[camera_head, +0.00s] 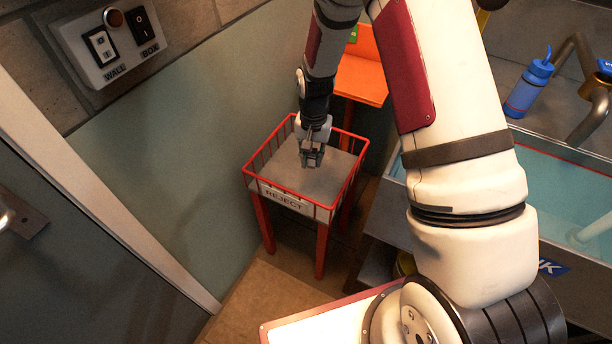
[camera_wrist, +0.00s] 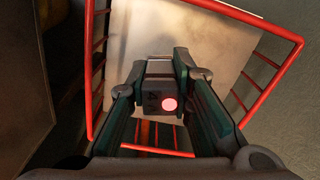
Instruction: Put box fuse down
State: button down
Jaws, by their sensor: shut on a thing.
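My gripper (camera_head: 311,158) is over the reject stand (camera_head: 286,198), a red-framed stand with a low wire rail and a "REJECT" label. In the wrist view my gripper (camera_wrist: 160,72) is shut on the box fuse (camera_wrist: 153,102), a small dark grey box with a glowing pinkish-red round light. The fuse sits between both fingers, above the stand's pale top and inside its red rail (camera_wrist: 92,75). In the head view the fuse is mostly hidden by the fingers. I cannot tell whether it touches the top.
An orange table (camera_head: 362,78) stands behind the stand. A sink basin (camera_head: 570,190) with a blue bottle (camera_head: 529,85) is at the right. A wall panel (camera_head: 112,42) has switches marked WALL and BOX. The stand's top looks otherwise bare.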

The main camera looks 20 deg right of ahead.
aim_at(308, 188)
jog(key=w+f+m+b, duration=0.1)
jog(key=f+b, duration=0.1)
jog(key=f, duration=0.3)
jog(key=w+f+m+b, duration=0.1)
jog(key=f+b, duration=0.2)
jog(key=f, duration=0.2)
jog(key=w+f+m+b, duration=0.1)
jog(key=f+b, duration=0.2)
jog(key=f, duration=0.1)
jog(key=shift+a+f, duration=0.1)
jog(key=shift+f, duration=0.3)
jog(key=shift+f+b, duration=0.1)
jog(key=shift+b, duration=0.2)
jog(key=c, duration=1.4)
grip_release()
jog(key=shift+c, duration=0.2)
notch_tip(308, 188, up, 12)
jog(key=p, duration=0.2)
jog(key=shift+r, duration=0.2)
